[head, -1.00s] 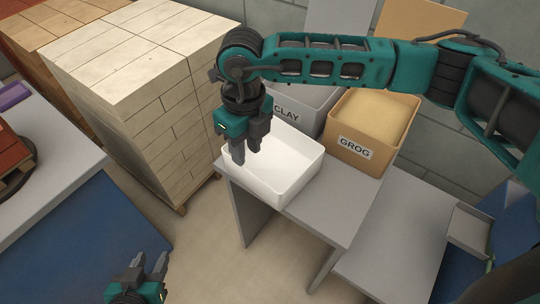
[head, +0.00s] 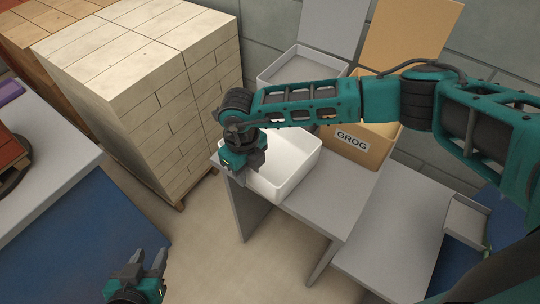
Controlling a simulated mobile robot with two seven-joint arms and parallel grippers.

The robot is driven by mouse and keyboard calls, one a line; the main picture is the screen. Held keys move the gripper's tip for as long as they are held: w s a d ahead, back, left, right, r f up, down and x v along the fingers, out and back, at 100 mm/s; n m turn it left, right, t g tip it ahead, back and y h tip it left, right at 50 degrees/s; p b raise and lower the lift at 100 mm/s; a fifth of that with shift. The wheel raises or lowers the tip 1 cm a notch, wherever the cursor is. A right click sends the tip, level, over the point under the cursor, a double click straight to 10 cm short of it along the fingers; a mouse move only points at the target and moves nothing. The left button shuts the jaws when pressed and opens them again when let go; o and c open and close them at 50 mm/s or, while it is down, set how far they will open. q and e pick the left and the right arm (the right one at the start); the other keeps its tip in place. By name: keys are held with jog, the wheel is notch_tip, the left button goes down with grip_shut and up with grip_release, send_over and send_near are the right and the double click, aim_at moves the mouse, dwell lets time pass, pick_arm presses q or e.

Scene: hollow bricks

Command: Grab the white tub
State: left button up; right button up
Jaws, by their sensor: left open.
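The white tub (head: 296,178) is an open, empty-looking box on the grey stand (head: 335,208). My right gripper (head: 241,180) points down at the tub's left wall, coming in from the right over the tub. Its fingers are low at the rim and partly lost against its body, so I cannot tell whether they grip the wall. My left gripper (head: 149,260) is open and empty at the bottom left, well away from the tub.
A grey bin (head: 300,68) and a tan bin labelled GROG (head: 362,150) stand behind the tub with their lids up. A tall stack of pale bricks (head: 150,90) rises to the left. A blue-fronted bench (head: 75,240) is at the far left.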

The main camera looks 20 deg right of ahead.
jog(key=shift+f, duration=0.25)
grip_shut()
jog(key=shift+r, duration=0.1)
dwell(0.3)
